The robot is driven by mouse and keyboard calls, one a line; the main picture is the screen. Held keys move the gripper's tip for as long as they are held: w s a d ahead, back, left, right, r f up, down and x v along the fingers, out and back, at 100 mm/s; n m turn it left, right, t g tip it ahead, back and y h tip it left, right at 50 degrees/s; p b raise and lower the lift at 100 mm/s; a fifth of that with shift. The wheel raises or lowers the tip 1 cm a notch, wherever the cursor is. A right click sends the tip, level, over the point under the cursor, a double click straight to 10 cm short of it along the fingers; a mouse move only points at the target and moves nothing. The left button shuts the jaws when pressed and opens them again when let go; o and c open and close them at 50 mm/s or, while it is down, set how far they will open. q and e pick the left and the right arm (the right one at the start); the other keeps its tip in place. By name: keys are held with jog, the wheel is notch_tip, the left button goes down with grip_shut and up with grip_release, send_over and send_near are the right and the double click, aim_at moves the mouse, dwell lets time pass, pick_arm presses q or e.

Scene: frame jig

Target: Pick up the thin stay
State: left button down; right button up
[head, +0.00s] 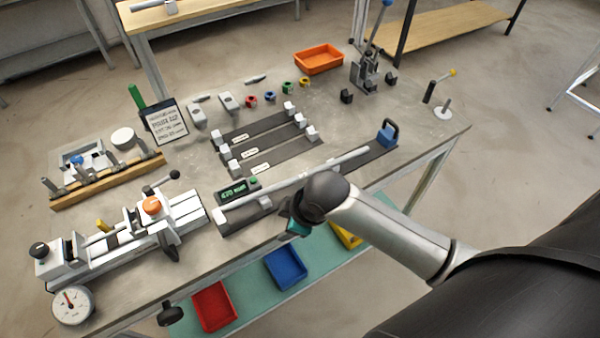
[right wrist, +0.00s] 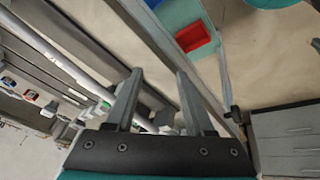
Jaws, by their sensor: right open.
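A long, thin, pale rod (head: 346,160), which looks like the thin stay, lies along a dark rail at the front edge of the bench. My left gripper is not in view.
A vise-like fixture (head: 155,215) is at left. Red (head: 214,305) and blue (head: 286,267) bins sit below the bench.

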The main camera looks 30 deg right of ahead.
jog(key=w+r+n, duration=0.1)
jog(key=w+d+r, duration=0.1)
jog(key=w+r+n, duration=0.1)
jog(key=shift+d+r+n, duration=0.3)
jog(key=shift+d, duration=0.1)
jog(key=w+d+r+n+p, duration=0.1)
jog(key=w+d+r+n, duration=0.1)
jog(key=d+r+n, duration=0.15)
jog(key=n+g+h, duration=0.1)
jog(key=n+h, duration=0.1)
send_near(318, 168)
jog(key=b+x, duration=0.1)
jog(key=x, duration=0.8)
jog(key=shift+f, duration=0.25)
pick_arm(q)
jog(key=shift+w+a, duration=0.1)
pick_arm(e)
grip_shut()
